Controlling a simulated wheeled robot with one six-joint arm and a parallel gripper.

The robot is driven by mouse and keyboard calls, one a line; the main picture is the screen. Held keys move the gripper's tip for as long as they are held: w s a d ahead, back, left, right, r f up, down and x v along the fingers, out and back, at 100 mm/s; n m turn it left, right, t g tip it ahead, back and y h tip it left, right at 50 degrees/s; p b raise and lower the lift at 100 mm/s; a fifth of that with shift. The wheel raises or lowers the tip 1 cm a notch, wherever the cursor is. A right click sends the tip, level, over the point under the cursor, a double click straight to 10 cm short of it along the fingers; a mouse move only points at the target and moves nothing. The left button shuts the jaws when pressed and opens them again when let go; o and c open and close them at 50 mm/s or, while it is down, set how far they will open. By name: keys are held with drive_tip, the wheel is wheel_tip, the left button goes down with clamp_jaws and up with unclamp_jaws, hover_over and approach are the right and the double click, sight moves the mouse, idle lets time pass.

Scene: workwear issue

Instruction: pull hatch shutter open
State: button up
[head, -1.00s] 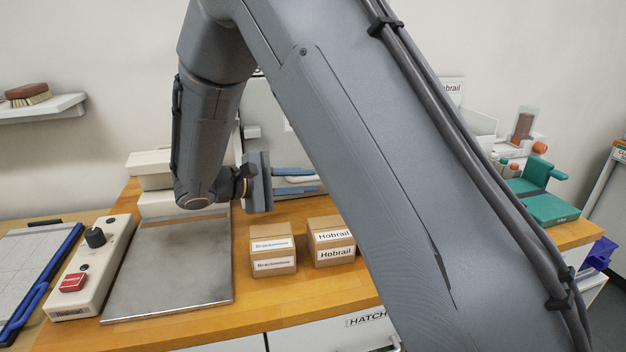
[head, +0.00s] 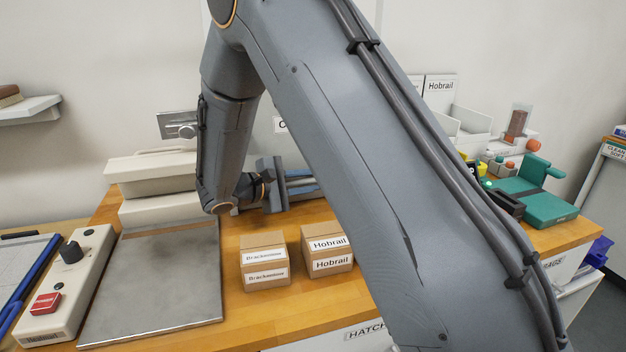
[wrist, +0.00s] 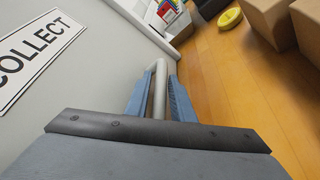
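The hatch shutter (wrist: 105,55) is a flat grey panel with a COLLECT sign (wrist: 38,55) in the wrist view. Its pale bar handle (wrist: 159,94) stands off the panel near its edge. My gripper (wrist: 161,80) has one blue finger on each side of the bar and appears shut on it. In the head view, my gripper (head: 303,184) is at the back of the counter, behind the small cartons.
Two cartons, Brackenmoor-like label (head: 265,262) and Hobrail (head: 326,252), stand in front of my gripper. A metal plate (head: 155,285) and control box (head: 65,285) lie left. A teal device (head: 537,203) is right. A yellow disc (wrist: 230,18) lies on the counter.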

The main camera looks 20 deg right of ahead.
drive_tip(key=shift+c, duration=0.5)
clamp_jaws()
wheel_tip(320, 180, up, 24)
drive_tip(key=p, duration=0.7)
drive_tip(key=shift+p, duration=0.4)
drive_tip(key=shift+o, duration=0.5)
unclamp_jaws()
